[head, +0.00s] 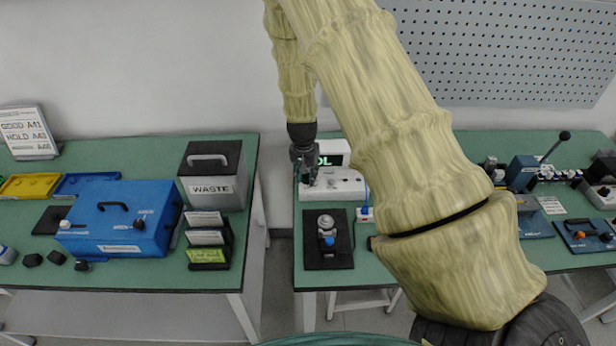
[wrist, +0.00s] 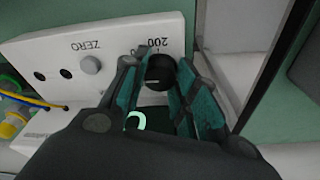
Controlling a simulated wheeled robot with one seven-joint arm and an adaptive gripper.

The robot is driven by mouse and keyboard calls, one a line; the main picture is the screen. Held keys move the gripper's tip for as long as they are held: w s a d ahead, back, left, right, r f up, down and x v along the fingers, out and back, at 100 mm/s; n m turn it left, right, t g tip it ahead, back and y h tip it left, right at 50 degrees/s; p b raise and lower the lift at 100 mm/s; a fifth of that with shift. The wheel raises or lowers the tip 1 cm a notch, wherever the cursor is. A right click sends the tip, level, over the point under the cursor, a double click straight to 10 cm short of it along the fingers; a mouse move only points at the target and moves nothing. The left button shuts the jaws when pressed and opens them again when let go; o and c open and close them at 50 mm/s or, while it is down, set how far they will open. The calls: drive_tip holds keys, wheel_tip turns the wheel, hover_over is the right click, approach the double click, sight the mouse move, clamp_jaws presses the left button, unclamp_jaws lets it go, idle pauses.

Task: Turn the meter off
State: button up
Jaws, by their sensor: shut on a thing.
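The meter (head: 345,186) is a white box at the back left of the right-hand table, with a dark display (head: 333,160) showing green characters like "OL". Its sloped front also shows in the wrist view (wrist: 115,48), with a round grey ZERO button (wrist: 90,64) and "200" printed above a black rotary knob (wrist: 159,68). My gripper (head: 306,178) points down at the meter's left end. In the wrist view its teal-padded fingers stand on both sides of the knob, shut on it.
A black fixture (head: 329,252) with a metal part and blue piece stands in front of the meter. A blue cable (head: 366,196) runs beside it. My arm hides much of the right table.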

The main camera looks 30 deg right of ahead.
sight(307, 176)
drive_tip(key=n, duration=0.4)
drive_tip(key=shift+r+n+t, duration=0.1)
drive_tip(key=shift+n+t, duration=0.2)
drive_tip(key=shift+n, duration=0.1)
drive_tip(key=n+y, duration=0.1)
drive_tip(key=n, duration=0.3)
drive_tip(key=o, duration=0.8)
drive_tip(key=shift+r+p, duration=1.95)
drive_tip(key=shift+r, duration=1)
